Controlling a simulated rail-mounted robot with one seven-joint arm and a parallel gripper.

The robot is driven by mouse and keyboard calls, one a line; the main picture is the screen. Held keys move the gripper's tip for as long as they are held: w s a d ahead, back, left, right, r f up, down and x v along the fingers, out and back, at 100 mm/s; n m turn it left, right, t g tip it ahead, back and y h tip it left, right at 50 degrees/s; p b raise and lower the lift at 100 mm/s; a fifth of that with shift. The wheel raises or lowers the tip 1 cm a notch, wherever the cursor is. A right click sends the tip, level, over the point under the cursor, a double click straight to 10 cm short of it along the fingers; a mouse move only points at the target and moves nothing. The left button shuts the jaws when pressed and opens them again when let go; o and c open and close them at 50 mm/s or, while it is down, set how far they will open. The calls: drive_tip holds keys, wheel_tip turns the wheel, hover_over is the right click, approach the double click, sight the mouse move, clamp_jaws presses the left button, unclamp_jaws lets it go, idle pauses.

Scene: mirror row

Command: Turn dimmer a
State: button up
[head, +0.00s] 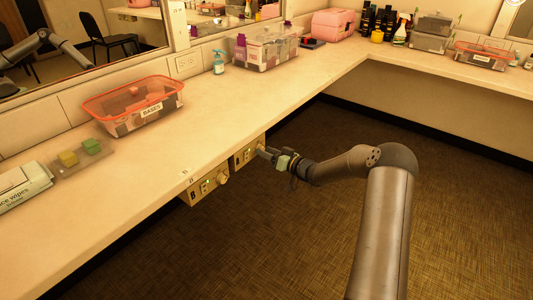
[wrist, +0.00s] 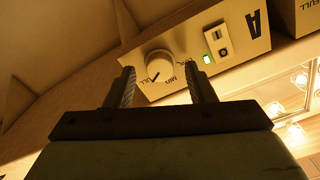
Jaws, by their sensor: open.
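Dimmer a is a pale panel (wrist: 235,40) marked with a black A, under the counter's front edge. In the wrist view its round white knob (wrist: 157,65) has a dark line pointing to the lower left, near small lettering. A green light glows beside its switch. My gripper (wrist: 161,72) is open, with one finger on each side of the knob in the picture. I cannot tell whether the fingertips reach around it or stop just short. In the head view my gripper (head: 266,151) is at the farther box (head: 242,156), hiding its knob.
A second dimmer box (head: 207,187) with a knob sits nearer along the same counter edge. The counter (head: 215,115) overhangs just above my gripper. A red-rimmed bin (head: 165,98) and a clear caddy (head: 268,50) stand on it. The carpeted floor (head: 290,240) is clear.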

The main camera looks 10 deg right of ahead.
drive_tip(key=shift+w+a, duration=0.2)
drive_tip(key=shift+w, duration=0.05)
drive_tip(key=c, duration=1)
drive_tip(key=shift+o, duration=0.2)
